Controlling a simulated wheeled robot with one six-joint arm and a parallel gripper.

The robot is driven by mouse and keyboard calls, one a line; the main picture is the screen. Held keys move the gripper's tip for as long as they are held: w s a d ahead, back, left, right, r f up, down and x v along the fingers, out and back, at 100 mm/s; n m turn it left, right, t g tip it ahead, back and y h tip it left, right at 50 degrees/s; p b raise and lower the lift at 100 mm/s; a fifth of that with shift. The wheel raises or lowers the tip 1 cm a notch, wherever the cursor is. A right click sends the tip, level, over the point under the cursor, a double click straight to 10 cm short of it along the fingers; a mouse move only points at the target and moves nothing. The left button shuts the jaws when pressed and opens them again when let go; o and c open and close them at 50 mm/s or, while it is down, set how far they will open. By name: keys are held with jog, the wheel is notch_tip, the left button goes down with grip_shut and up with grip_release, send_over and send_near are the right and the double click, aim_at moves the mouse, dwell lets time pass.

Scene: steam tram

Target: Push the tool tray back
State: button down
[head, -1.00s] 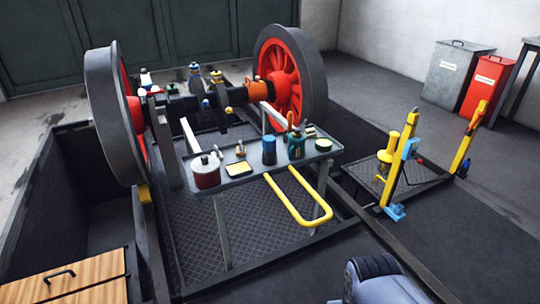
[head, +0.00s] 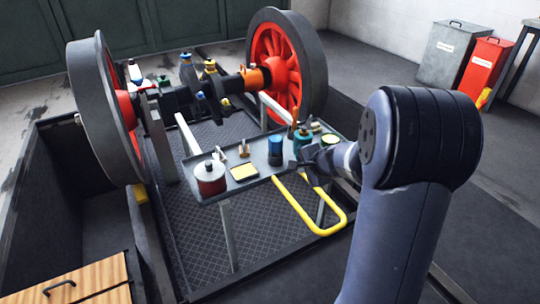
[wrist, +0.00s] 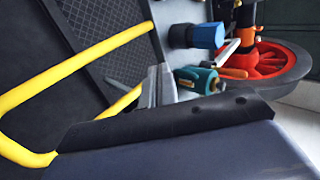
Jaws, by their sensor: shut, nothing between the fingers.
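The tool tray (head: 262,174) is a flat grey tray on legs in the head view. It carries a red can, a yellow pad, a blue cup, a green bottle and other small items. A yellow loop handle (head: 303,213) sticks out from its near side. The handle also runs across the left of the wrist view (wrist: 80,70). My gripper (head: 309,157) is shut and empty, at the tray's right end near the green bottle. I cannot tell whether it touches the tray. My arm hides part of the right side.
Behind the tray stands a wheelset with red-spoked wheels (head: 275,62) over a recessed pit with a chequered floor (head: 205,240). A wooden lid (head: 85,285) lies at lower left. Grey (head: 441,52) and red (head: 486,64) bins stand at the back right.

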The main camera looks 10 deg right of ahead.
jog(key=b, duration=0.2)
send_near(276, 162)
notch_tip(276, 162, down, 4)
jog(key=w, duration=0.2)
jog(key=shift+w+a+f, duration=0.2)
jog(key=shift+w+a, duration=0.5)
jog(key=shift+w, duration=0.35)
